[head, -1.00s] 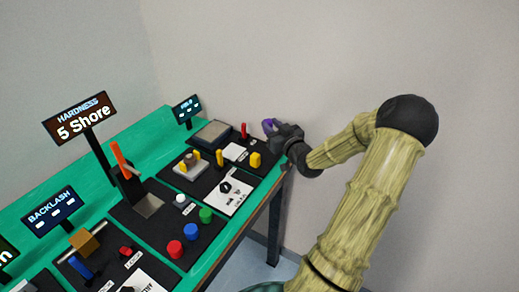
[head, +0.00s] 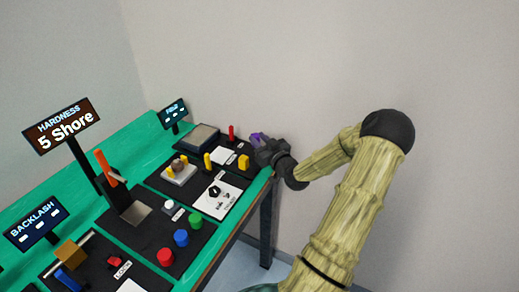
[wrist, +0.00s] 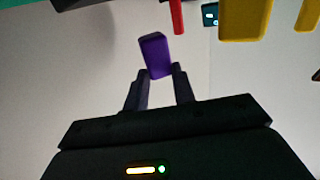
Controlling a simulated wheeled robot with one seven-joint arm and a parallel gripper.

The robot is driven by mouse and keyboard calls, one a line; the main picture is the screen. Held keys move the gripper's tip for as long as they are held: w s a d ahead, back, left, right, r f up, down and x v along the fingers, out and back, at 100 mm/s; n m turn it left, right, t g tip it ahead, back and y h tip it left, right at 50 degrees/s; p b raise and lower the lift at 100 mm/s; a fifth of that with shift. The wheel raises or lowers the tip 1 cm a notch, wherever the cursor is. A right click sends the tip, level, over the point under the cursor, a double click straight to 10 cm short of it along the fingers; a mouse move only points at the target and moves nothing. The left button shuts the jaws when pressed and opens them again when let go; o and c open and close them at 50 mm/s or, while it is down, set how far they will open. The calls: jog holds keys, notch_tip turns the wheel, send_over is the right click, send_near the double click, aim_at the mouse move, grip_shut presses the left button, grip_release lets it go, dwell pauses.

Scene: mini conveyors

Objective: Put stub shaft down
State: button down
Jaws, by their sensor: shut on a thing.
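A purple piece, which I take to be the stub shaft (wrist: 154,55), is held between the fingertips of my gripper (wrist: 161,76) in the wrist view. Its far end sticks out beyond the fingers.
A red peg (head: 231,132) and a yellow block (head: 243,162) stand on a black panel (head: 216,170) left of my gripper. The green bench (head: 112,190) carries several buttons and displays.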

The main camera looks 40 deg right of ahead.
jog(key=shift+f, duration=1.8)
jog(key=shift+f, duration=0.1)
jog(key=shift+f, duration=0.15)
jog(key=c, duration=1.2)
grip_release()
jog(key=shift+o, duration=0.2)
jog(key=s+a+b, duration=0.1)
jog(key=s+a, duration=0.1)
jog(key=s, duration=1.5)
jog(key=shift+a+f+b, duration=0.2)
jog(key=shift+a+b, duration=0.1)
jog(key=shift+b, duration=0.05)
